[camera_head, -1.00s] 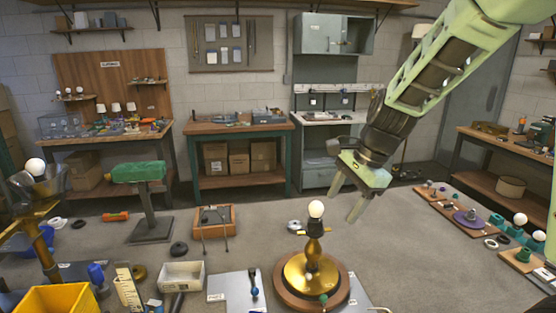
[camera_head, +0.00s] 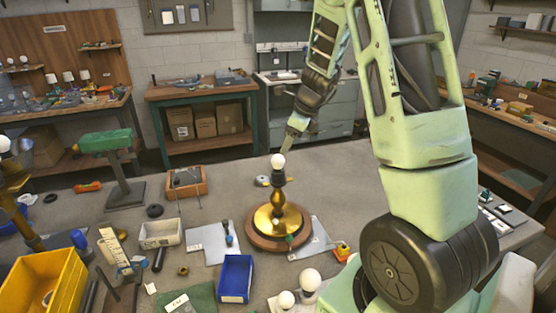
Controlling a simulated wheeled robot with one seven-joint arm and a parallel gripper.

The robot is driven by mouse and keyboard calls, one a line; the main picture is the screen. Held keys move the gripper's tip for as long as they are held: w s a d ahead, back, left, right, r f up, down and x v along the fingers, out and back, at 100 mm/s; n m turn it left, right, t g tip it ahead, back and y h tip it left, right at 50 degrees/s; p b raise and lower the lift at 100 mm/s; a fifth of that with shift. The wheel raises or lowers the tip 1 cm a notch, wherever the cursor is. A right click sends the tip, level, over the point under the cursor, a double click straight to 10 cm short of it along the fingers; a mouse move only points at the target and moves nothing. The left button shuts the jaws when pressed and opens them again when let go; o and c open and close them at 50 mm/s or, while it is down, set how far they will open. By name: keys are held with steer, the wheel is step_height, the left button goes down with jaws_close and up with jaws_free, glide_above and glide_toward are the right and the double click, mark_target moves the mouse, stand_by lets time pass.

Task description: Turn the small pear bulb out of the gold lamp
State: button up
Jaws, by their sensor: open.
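The gold lamp (camera_head: 277,217) stands upright on a round wooden base near the middle of the table. A small white bulb (camera_head: 278,161) sits in the dark socket (camera_head: 278,180) at its top. My gripper (camera_head: 290,139) is just above and slightly right of the bulb in the picture, pointing down towards it. The fingers are small here and partly hidden by the wrist. I cannot tell whether they touch the bulb.
A blue bin (camera_head: 237,279) and loose white bulbs (camera_head: 309,280) lie in front of the lamp. A yellow bin (camera_head: 45,284) is at the left front. A white tray (camera_head: 160,233) and an orange wooden tray (camera_head: 187,182) stand left of the lamp. The table behind the lamp is mostly clear.

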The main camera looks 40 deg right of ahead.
mark_target(278, 161)
steer(key=x, duration=1)
steer(key=shift+f, duration=0.2)
steer(key=c, duration=0.9)
steer(key=n, duration=0.2)
steer(key=shift+d+n+y, duration=0.15)
steer(key=shift+n+y, duration=0.15)
steer(key=shift+y, duration=0.1)
steer(key=shift+c, duration=0.2)
steer(key=n, duration=0.2)
steer(key=n+g+y, duration=0.1)
steer(key=n, duration=0.1)
steer(key=shift+r+y, duration=0.1)
steer(key=shift+y, duration=0.2)
steer(key=n+g, duration=0.1)
steer(key=n, duration=0.1)
steer(key=n+g+y+p, duration=0.1)
steer(key=n, duration=0.2)
steer(key=shift+w+r, duration=0.1)
steer(key=shift+n+g+p, duration=0.3)
steer(key=shift+n+g, duration=0.1)
steer(key=shift+n, duration=0.8)
